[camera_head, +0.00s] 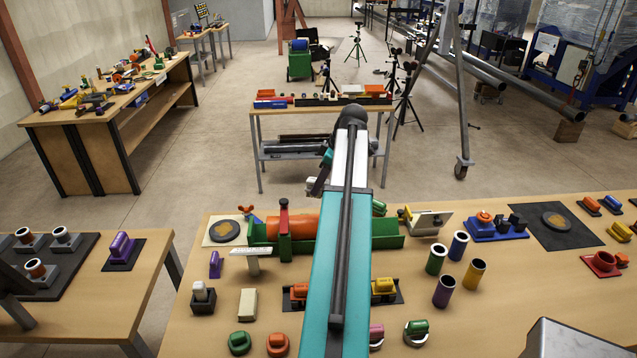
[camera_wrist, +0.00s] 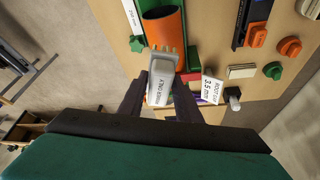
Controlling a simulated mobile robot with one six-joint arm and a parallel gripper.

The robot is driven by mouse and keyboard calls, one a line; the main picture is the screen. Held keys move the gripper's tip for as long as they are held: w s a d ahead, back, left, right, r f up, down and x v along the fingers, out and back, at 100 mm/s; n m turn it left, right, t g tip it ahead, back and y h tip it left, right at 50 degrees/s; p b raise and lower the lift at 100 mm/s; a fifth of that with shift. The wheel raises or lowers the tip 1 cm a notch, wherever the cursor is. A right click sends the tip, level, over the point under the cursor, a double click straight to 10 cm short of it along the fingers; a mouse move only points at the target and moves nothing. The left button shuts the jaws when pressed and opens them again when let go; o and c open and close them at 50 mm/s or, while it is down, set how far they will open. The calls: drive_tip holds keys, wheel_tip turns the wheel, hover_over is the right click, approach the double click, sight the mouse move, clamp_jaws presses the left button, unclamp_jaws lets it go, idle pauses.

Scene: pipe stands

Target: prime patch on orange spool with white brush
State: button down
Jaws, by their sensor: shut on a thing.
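The orange spool (camera_head: 290,227) lies in a long green cradle (camera_head: 392,242) on the front workbench, partly hidden behind my arm. My gripper (camera_wrist: 161,92) is shut on the white brush (camera_wrist: 161,77), which carries a label ending in "ONLY". The brush head points toward the spool and overlaps the near rim in the picture. I cannot tell whether it touches. No patch on the spool can be made out.
A small white sign (camera_wrist: 211,88) reading "ROOT GAP 3.5 mm" stands close to the right of the brush. A red-topped clamp post (camera_head: 284,228) rises at the cradle. Coloured cylinders (camera_head: 458,246) stand right of the cradle. A round dark disc (camera_head: 225,231) lies left.

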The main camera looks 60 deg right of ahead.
idle(0.4)
drive_tip(key=shift+f+b, duration=2)
drive_tip(key=shift+f, duration=1.5)
drive_tip(key=shift+f+b, duration=0.6)
drive_tip(key=shift+f, duration=0.45)
drive_tip(key=shift+w+a, duration=0.1)
drive_tip(key=shift+w, duration=0.05)
drive_tip(key=shift+w+a+r, duration=0.15)
drive_tip(key=shift+w+a, duration=0.45)
drive_tip(key=shift+w, duration=0.25)
drive_tip(key=shift+s, duration=0.1)
drive_tip(key=shift+s+d, duration=0.8)
drive_tip(key=shift+s, duration=0.25)
drive_tip(key=shift+w+a, duration=0.1)
drive_tip(key=shift+w, duration=0.05)
